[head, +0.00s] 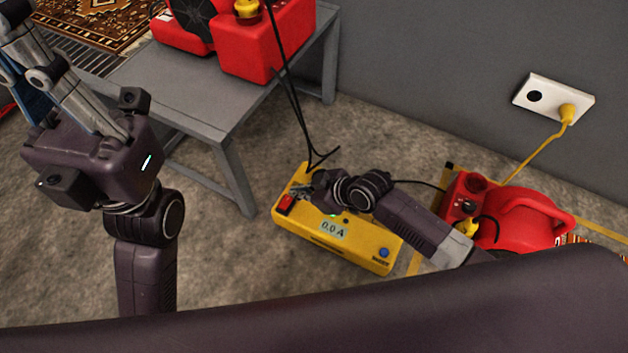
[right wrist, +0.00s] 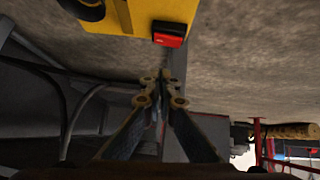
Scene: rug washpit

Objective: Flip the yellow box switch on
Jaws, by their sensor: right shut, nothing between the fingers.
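The yellow box (head: 350,252) lies on the floor, its display reading 0.0 A. Its red switch (head: 286,204) sits at the left end; in the right wrist view the switch (right wrist: 169,35) shows at the box's edge. My right gripper (head: 303,192) is shut and empty, over the box's left end close beside the switch. In the right wrist view its fingertips (right wrist: 165,76) point toward the switch, with a visible gap in the picture. I cannot tell which way the switch is set. My left gripper (head: 50,70) is raised at the upper left, away from the box; its tips are not clear.
A grey table (head: 190,95) holds red equipment (head: 262,45) at the back. Dark cables hang from it toward the box. A red machine (head: 520,222) stands right of the box, its yellow cord running to a wall socket (head: 553,100). Floor left of the box is clear.

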